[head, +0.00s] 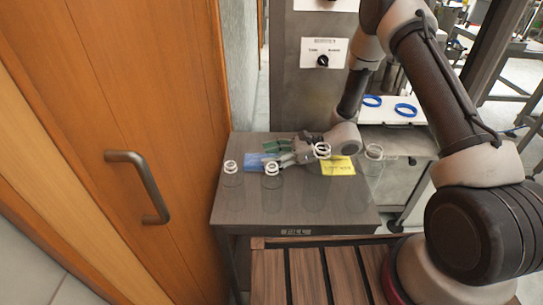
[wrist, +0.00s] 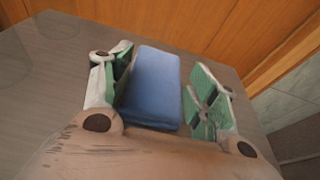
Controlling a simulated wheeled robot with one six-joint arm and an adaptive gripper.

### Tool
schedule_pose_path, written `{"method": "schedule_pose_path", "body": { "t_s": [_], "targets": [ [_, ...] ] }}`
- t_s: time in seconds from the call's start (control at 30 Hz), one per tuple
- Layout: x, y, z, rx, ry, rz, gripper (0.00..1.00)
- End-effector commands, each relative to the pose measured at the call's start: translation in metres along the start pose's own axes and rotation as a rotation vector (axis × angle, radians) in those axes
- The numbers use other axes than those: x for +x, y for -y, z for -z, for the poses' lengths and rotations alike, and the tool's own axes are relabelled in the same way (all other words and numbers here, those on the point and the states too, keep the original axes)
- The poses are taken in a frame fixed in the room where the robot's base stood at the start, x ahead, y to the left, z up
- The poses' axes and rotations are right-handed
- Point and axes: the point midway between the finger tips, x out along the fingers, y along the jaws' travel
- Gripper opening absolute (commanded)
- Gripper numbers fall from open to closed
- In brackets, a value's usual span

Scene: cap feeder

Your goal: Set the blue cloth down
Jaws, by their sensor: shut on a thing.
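The blue cloth (head: 256,163) is at the back left of the grey table (head: 300,205), low over or on its top. In the wrist view the blue cloth (wrist: 152,85) is a flat block shape between my two green-padded fingers. My gripper (head: 272,153) reaches in from the right, low over the table, and is shut on the cloth. In the wrist view my gripper (wrist: 163,75) has its left finger against the cloth's edge. I cannot tell whether the cloth's underside touches the table.
Several clear jars with white rims stand on the table, including one at front left (head: 271,180) and one at right (head: 373,163). A yellow cloth (head: 338,167) lies right of my gripper. A wooden door (head: 130,130) borders the left. Blue rings (head: 405,110) lie on a white surface behind.

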Motion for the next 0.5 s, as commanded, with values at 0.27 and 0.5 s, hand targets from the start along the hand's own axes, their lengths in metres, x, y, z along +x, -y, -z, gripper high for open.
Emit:
{"method": "schedule_pose_path", "body": {
  "t_s": [0.27,0.5],
  "targets": [
    [0.0002,-0.0001,0.001,0.0,0.0,0.0,0.74],
    [0.0002,-0.0002,0.0009,0.0,0.0,0.0,0.81]
  ]
}}
